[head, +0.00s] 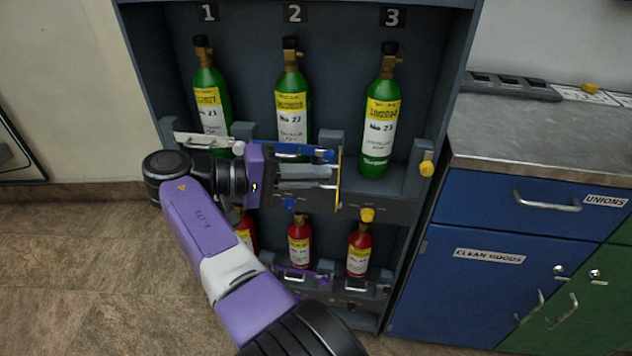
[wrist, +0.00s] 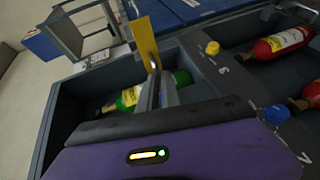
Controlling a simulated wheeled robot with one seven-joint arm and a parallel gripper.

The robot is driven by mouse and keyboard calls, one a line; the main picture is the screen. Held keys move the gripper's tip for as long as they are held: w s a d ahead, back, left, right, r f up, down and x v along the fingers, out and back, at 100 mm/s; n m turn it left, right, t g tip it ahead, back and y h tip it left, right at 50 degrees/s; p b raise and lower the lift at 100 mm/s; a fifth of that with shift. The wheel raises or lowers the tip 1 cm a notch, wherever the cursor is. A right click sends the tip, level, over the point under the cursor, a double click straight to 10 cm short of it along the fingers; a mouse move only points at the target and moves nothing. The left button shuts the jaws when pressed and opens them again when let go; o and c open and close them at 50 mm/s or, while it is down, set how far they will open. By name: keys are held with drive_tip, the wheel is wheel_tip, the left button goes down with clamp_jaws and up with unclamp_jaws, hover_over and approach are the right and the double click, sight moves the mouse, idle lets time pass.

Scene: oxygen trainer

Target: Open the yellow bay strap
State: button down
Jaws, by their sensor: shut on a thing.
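The yellow bay strap (head: 339,192) shows as a thin, nearly edge-on strip in front of the rack, left of bay 3. It stands out from the bay rather than across it, its free end apart from the yellow knob (head: 427,164) on the right post. My gripper (head: 330,178) reaches in from the left and is shut on the strap. In the wrist view the strap (wrist: 145,38) rises from between my fingertips (wrist: 155,78). The green bottle of bay 3 (head: 378,130) stands upright with nothing across its front. The strap's hinge is hard to see.
A blue strap (head: 318,152) lies across bay 2 and a white strap (head: 190,139) across bay 1. Red bottles (head: 359,250) stand on the lower shelf. Another yellow knob (head: 367,215) sticks out below bay 3. A blue cabinet (head: 480,240) stands close at right.

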drive_tip(key=shift+w+g, duration=0.15)
drive_tip(key=shift+g, duration=0.15)
idle(0.4)
drive_tip(key=c, duration=1.6)
unclamp_jaws()
drive_tip(key=shift+r, duration=0.1)
drive_tip(key=shift+a+r, duration=0.1)
drive_tip(key=shift+r, duration=0.25)
drive_tip(key=o, duration=0.9)
wheel_tip(320, 180, up, 9)
drive_tip(key=p, duration=0.3)
drive_tip(key=shift+w+f, duration=0.15)
drive_tip(key=shift+f, duration=0.05)
drive_tip(key=r+p, duration=0.1)
drive_tip(key=r, duration=0.8)
drive_tip(key=shift+s+r+p, duration=0.2)
drive_tip(key=shift+r+p, duration=0.1)
drive_tip(key=shift+p, duration=0.1)
drive_tip(key=c, duration=0.9)
drive_tip(key=shift+r, duration=0.45)
